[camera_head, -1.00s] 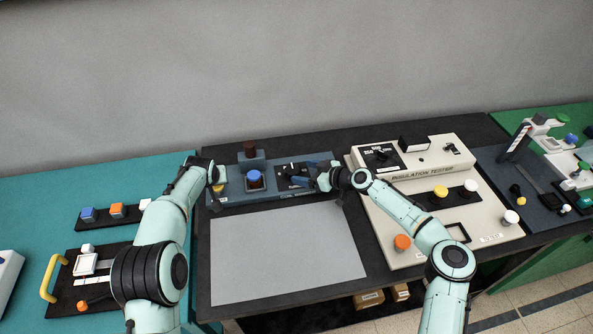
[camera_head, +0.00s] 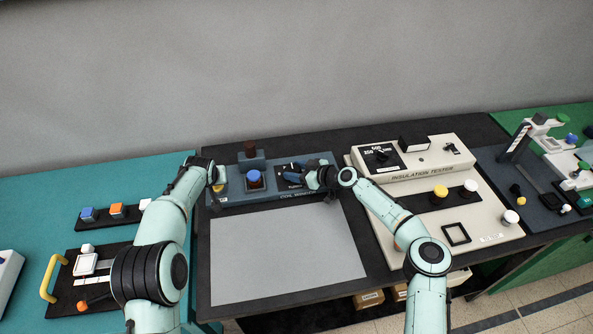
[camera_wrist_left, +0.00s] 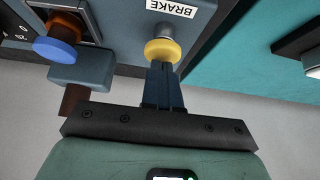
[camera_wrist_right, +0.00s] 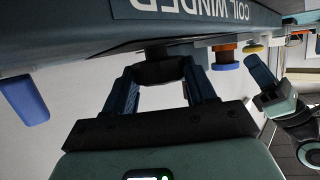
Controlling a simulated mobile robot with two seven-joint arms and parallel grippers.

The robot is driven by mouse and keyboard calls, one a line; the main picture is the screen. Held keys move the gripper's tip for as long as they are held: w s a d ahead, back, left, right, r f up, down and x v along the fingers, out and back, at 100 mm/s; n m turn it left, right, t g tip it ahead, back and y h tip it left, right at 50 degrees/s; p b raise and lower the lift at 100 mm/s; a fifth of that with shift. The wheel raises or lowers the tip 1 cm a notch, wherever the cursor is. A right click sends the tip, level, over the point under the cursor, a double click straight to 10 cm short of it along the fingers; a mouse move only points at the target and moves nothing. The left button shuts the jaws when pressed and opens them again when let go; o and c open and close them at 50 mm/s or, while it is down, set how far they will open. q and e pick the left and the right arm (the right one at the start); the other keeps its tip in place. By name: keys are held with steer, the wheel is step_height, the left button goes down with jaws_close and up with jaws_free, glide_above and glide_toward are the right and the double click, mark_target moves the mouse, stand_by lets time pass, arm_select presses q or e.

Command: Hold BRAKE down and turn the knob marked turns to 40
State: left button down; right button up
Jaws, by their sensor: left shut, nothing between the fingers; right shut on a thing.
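The coil winder (camera_head: 310,192) is a blue-grey panel at the back of the dark bench. Its yellow BRAKE button (camera_wrist_left: 160,52) is on the left end, beside the BRAKE label (camera_wrist_left: 172,8). My left gripper (camera_wrist_left: 163,72) is shut with its fingertips against the button; how far the button is pressed I cannot tell. The dark turns knob (camera_wrist_right: 160,70) is on the panel's right part. My right gripper (camera_head: 296,178) is shut around it. The knob's pointer and scale are mostly hidden by the gripper in the head view, so its setting cannot be read.
A blue-topped knob (camera_head: 254,177) stands between my grippers, with a brown-topped post (camera_head: 250,148) behind. The insulation tester (camera_head: 430,175) is close on the right. A grey mat (camera_head: 285,255) in front is bare. The teal bench at left holds coloured blocks (camera_head: 117,211).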

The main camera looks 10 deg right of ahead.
arm_select(q)
steer(key=shift+s+f, duration=0.1)
arm_select(e)
steer(key=shift+a+r+m+t+h, duration=0.2)
steer(key=shift+m+t+h, duration=0.1)
steer(key=shift+m+h, duration=0.1)
arm_select(q)
steer(key=shift+d, duration=0.1)
arm_select(e)
steer(key=shift+s+a+f+m+t+h, duration=0.15)
steer(key=shift+a+m+t+h, duration=0.2)
steer(key=shift+m+h, duration=0.3)
steer(key=shift+s+a+f+m+t+h, duration=0.1)
steer(key=shift+m+t+h, duration=0.35)
steer(key=shift+m+h, duration=0.2)
steer(key=shift+d+m+t+h, duration=0.15)
steer(key=shift+m+t+h, duration=0.15)
steer(key=shift+m+h, duration=0.2)
steer(key=o, duration=1)
steer(key=shift+d, duration=0.1)
steer(key=shift+o, duration=0.2)
steer(key=shift+d, duration=0.1)
